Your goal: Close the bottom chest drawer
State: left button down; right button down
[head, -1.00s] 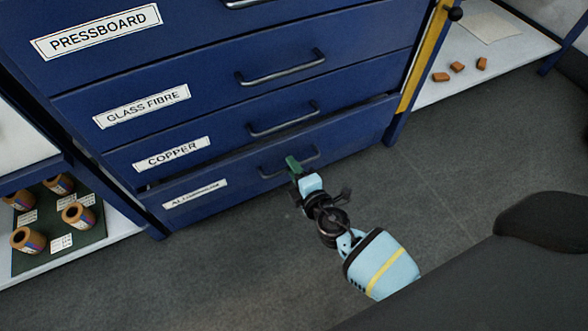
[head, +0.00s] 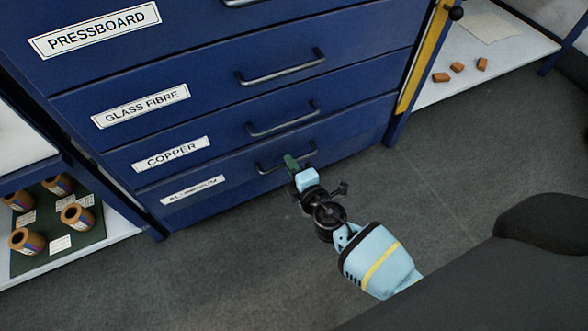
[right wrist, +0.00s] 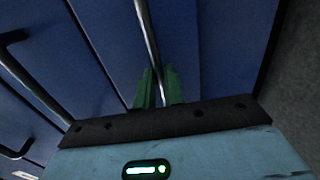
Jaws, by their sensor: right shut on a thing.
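The blue chest's bottom drawer (head: 225,182), with a label that seems to read ALUMINIUM, sits about flush with the drawers above it in the head view. Its metal bar handle (head: 270,168) is partly hidden by my right gripper. My right gripper (head: 290,162), with green fingertips, is at this handle. In the right wrist view the green fingers (right wrist: 156,88) are shut on the handle bar (right wrist: 148,45). My left gripper is not in view.
Drawers labelled COPPER (head: 171,153), GLASS FIBRE (head: 141,106) and PRESSBOARD (head: 95,30) are above, all shut. A low shelf at left holds several brown spools (head: 78,215). A shelf at right holds small orange blocks (head: 457,67). The grey floor (head: 450,160) before the chest is clear.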

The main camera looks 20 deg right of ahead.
jog(key=shift+w, duration=0.65)
jog(key=shift+r, duration=0.1)
jog(key=c, duration=1.5)
grip_release()
jog(key=shift+w, duration=0.15)
jog(key=shift+p+v, duration=0.75)
jog(key=shift+v, duration=3.2)
